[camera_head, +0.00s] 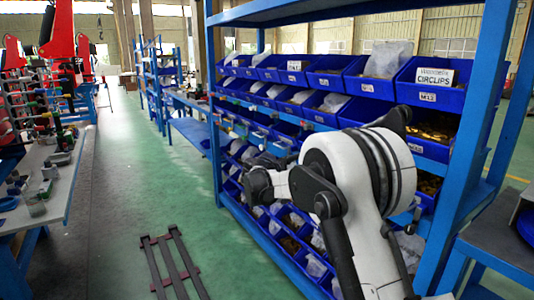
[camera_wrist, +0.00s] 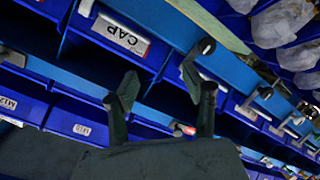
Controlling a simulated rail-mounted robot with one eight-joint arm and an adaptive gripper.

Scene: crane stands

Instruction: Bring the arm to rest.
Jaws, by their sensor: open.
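My white and black arm (camera_head: 350,190) is bent in front of the blue shelf rack in the head view, with its elbow and joints over the bins. In the wrist view my gripper (camera_wrist: 165,95) shows two dark fingers spread apart with nothing between them. The fingers point at the fronts of blue bins, close to a bin labelled CAP (camera_wrist: 120,35). I cannot tell whether the fingertips touch the rack. In the head view the gripper is hard to make out against the bins.
The blue rack (camera_head: 212,110) holds several rows of blue bins, some with bagged parts. A workbench (camera_head: 60,185) with tools stands at the left. A dark metal frame (camera_head: 172,262) lies on the green floor. A table (camera_head: 500,240) stands at the right.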

